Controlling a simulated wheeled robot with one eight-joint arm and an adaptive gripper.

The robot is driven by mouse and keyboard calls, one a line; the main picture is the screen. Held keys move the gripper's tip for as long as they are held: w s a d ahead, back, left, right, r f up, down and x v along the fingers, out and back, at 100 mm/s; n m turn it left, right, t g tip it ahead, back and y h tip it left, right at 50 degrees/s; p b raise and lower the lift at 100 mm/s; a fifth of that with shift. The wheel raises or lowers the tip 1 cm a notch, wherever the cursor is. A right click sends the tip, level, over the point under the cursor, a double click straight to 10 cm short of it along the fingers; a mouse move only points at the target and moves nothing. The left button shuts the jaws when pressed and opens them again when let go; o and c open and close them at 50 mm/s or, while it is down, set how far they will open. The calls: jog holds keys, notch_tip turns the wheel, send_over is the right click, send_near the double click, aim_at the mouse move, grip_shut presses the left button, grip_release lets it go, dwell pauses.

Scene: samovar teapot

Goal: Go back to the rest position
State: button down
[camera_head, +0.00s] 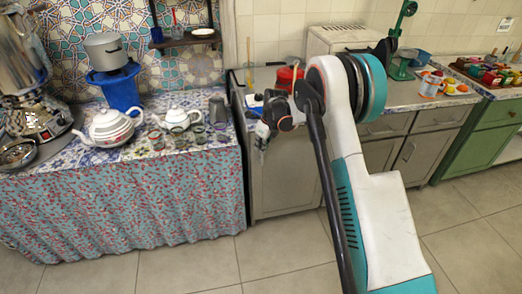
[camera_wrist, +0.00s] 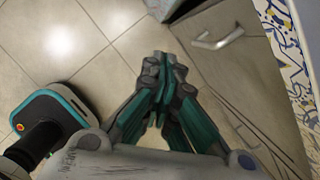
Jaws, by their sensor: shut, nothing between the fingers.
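My gripper (camera_head: 262,138) is in front of the grey cabinet, near the edge of the counter, in the head view. In the wrist view my gripper (camera_wrist: 164,66) has its fingers together, with nothing between them. It points down past the cabinet front toward the tiled floor. My white and teal arm fills the right middle of the head view and hides part of the counter and cabinets.
A cloth-covered table (camera_head: 120,200) on the left bears a large white teapot (camera_head: 110,127), a smaller teapot (camera_head: 178,120) and several glasses. A samovar (camera_head: 35,110) stands at far left. A red pot (camera_head: 287,76) sits on the counter. The floor (camera_head: 190,270) in front is clear.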

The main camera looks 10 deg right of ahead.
jog(key=s+d+r+n+t+h, duration=0.1)
jog(key=s+r+n, duration=0.5)
jog(key=s+r, duration=0.5)
jog(key=s+d+r+n+t, duration=0.1)
jog(key=s+r+n, duration=0.65)
jog(key=r, duration=0.65)
jog(key=s+d+n+t+h, duration=0.1)
jog(key=s+d+n+t, duration=0.1)
jog(key=s+n, duration=1.2)
jog(key=s+t, duration=0.1)
jog(key=s, duration=1.1)
jog(key=shift+s+d+r, duration=0.25)
jog(key=shift+s, duration=0.05)
